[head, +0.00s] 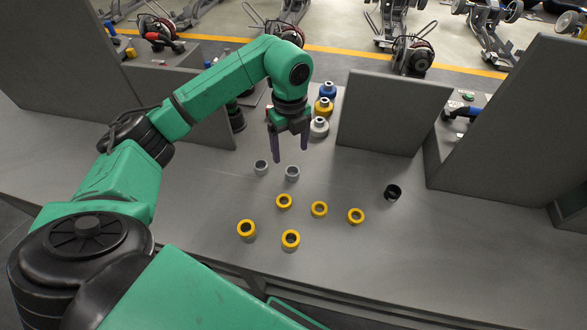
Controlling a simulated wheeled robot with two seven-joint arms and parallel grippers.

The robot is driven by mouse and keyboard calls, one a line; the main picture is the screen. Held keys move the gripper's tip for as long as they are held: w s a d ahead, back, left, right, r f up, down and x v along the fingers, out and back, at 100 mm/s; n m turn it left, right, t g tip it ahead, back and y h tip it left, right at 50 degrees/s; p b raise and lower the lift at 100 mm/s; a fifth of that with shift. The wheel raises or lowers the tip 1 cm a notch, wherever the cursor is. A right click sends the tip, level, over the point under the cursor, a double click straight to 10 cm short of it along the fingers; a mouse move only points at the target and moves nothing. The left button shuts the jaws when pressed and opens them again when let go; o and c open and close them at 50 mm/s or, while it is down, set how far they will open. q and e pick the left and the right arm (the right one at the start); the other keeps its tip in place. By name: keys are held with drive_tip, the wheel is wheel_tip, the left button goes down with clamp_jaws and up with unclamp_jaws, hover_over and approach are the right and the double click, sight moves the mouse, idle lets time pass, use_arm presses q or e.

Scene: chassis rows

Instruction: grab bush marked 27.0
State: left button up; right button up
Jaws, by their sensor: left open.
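Several bushes stand on the grey bench; no marking is readable, so I cannot tell which is 27.0. Two are grey: a left one (261,168) and a right one (292,174). Several are yellow-topped, including one at the upper left (284,201), one in the middle (319,209), one at the right (355,216), and two nearer ones (246,229) (291,239). A black bush (393,192) stands apart at the right. My left gripper (291,152) is open and empty, pointing down just behind the grey bushes in the picture. My right gripper is out of view.
Blue (328,91), yellow (323,107) and white (319,127) knobbed parts stand behind my left gripper. A grey upright panel (392,115) is right of them, with a larger partition (510,130) further right. The bench (440,240) is clear at the front right.

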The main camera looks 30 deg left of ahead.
sight(293, 168)
use_arm(q)
drive_tip(key=f+p, duration=0.1)
drive_tip(key=f, duration=0.3)
drive_tip(key=f+p, duration=0.1)
drive_tip(key=f, duration=0.3)
drive_tip(key=shift+w+d, duration=0.1)
drive_tip(key=shift+d, duration=0.1)
drive_tip(key=shift+f, duration=0.1)
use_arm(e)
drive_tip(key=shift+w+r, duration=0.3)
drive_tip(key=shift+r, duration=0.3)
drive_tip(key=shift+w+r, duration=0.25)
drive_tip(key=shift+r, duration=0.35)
use_arm(q)
clamp_jaws()
